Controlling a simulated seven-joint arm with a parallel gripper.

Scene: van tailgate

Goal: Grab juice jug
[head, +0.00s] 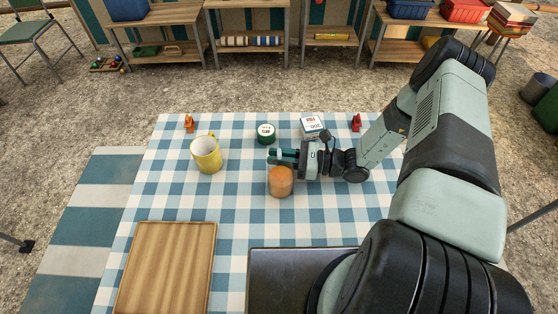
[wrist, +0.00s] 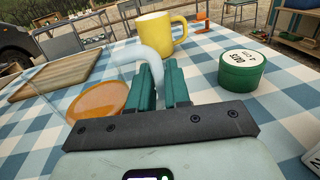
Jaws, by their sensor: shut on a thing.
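The juice jug (head: 280,182) is clear, with orange juice in it, and stands at the middle of the checked cloth. In the wrist view the jug (wrist: 98,102) is left of my fingers, its pale curved handle (wrist: 150,36) rising between them. My gripper (head: 274,156) reaches in from the right at the jug's far side. In the wrist view the green fingers of my gripper (wrist: 160,80) are shut on the handle. The lower part of the handle is hidden behind the fingers. The jug looks upright; I cannot tell whether its base touches the cloth.
A yellow mug (head: 207,156) stands left of the jug. A green round tin (head: 266,134) and a white box (head: 312,125) stand behind. Red clips (head: 356,122) sit at the far edge. A wooden board (head: 166,270) lies front left. Cloth between board and jug is clear.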

